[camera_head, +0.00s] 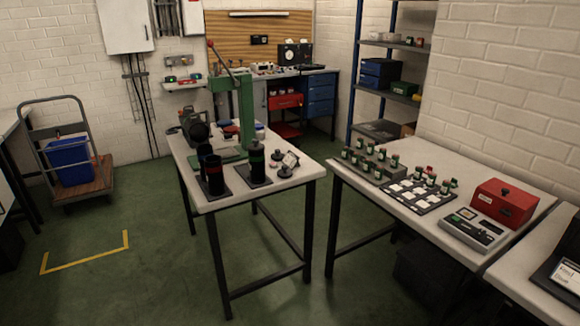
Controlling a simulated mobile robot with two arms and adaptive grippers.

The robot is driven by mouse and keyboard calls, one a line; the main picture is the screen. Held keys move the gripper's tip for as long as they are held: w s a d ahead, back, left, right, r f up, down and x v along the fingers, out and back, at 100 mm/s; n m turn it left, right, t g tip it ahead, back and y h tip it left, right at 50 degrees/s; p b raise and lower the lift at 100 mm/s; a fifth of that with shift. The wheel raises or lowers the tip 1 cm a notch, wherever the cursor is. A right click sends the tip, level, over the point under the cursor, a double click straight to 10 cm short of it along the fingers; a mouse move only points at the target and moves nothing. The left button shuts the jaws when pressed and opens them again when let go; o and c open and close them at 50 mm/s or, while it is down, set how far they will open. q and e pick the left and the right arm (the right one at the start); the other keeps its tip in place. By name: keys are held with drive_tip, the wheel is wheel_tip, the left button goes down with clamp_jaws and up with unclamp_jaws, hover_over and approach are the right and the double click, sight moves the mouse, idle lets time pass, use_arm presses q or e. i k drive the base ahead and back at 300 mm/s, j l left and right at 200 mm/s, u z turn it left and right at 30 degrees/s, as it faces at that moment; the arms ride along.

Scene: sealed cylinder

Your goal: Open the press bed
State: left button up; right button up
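A green press (246,105) stands on the middle table, with a tall column and a head at its top. A lever with a red knob (211,43) slants up to the left from the head. The green base (232,154) of the press lies flat on the table. It is partly hidden by dark cylinders in front, and I cannot tell whether the bed is open or closed. Neither of my grippers is in view.
The right table (410,205) holds several small bottles and a red box (503,203). A cart (72,165) with a blue bin stands left. Green floor between is clear.

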sight(228, 152)
drive_tip(key=i+j+z, duration=0.15)
drive_tip(key=j, duration=0.6)
drive_tip(key=j+z, duration=0.2)
drive_tip(key=j, duration=0.5)
drive_tip(key=j+z, duration=0.15)
drive_tip(key=j, duration=0.6)
drive_tip(key=j+z, duration=0.15)
drive_tip(key=j, duration=0.6)
drive_tip(key=j+z, duration=0.2)
drive_tip(key=j, duration=0.55)
drive_tip(key=k+j+z, duration=0.15)
drive_tip(key=j, duration=0.6)
